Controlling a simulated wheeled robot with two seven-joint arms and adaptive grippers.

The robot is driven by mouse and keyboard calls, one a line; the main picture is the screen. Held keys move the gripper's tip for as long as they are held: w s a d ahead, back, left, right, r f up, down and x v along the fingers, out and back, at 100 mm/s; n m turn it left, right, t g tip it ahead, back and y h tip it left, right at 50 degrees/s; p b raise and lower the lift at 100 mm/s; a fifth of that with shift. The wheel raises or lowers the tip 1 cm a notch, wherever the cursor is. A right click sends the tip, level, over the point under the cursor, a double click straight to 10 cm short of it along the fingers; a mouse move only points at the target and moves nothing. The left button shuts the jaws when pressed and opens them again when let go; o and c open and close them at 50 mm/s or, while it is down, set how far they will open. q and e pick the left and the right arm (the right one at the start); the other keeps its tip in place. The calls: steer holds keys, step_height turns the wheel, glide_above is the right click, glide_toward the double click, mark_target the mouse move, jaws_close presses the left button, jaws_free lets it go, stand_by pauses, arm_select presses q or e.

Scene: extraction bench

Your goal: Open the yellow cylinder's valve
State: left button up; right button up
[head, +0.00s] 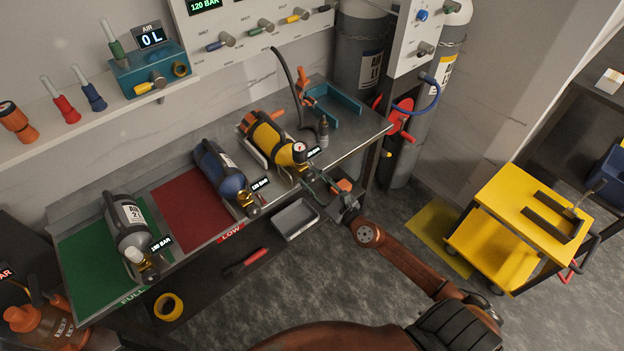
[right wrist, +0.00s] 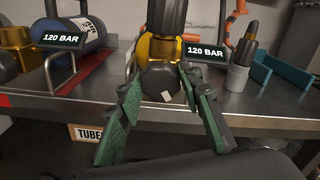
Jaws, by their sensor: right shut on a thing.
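The yellow cylinder (head: 268,137) lies in a cradle on the bench, its valve end towards the front edge. A gauge sits by its neck, and a tag beside it reads 120 BAR. My right gripper (head: 312,177) reaches that valve end from the front. In the right wrist view, the fingers of my right gripper (right wrist: 161,100) sit on either side of the dark round valve knob (right wrist: 160,80), shut on it. The knob has a white mark on its face. The yellow cylinder's neck (right wrist: 160,48) shows behind it. My left gripper is not in view.
A blue cylinder (head: 222,171) lies left of the yellow one, and a grey cylinder (head: 127,222) lies on the green mat (head: 85,257). A grey tray (head: 295,219) is below the bench edge. A teal holder (head: 335,106) stands behind right. A yellow cart (head: 520,205) stands far right.

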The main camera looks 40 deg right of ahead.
steer(key=n, duration=0.2)
steer(key=shift+n+p, duration=0.3)
steer(key=shift+p, duration=0.05)
steer(key=n+p, duration=0.1)
steer(key=n, duration=0.1)
steer(key=shift+n, duration=0.4)
steer(key=n+p, duration=0.2)
steer(key=n, duration=0.2)
steer(key=shift+f, duration=0.1)
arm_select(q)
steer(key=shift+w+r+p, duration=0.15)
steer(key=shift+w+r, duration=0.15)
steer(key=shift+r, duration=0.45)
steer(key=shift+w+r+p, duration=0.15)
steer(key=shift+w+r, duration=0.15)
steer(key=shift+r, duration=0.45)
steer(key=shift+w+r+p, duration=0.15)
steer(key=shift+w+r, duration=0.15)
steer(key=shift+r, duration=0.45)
arm_select(e)
steer(key=shift+a+f+n, duration=0.1)
steer(key=shift+n, duration=0.8)
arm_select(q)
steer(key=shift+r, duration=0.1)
arm_select(e)
steer(key=o, duration=1.1)
steer(key=shift+o, duration=0.3)
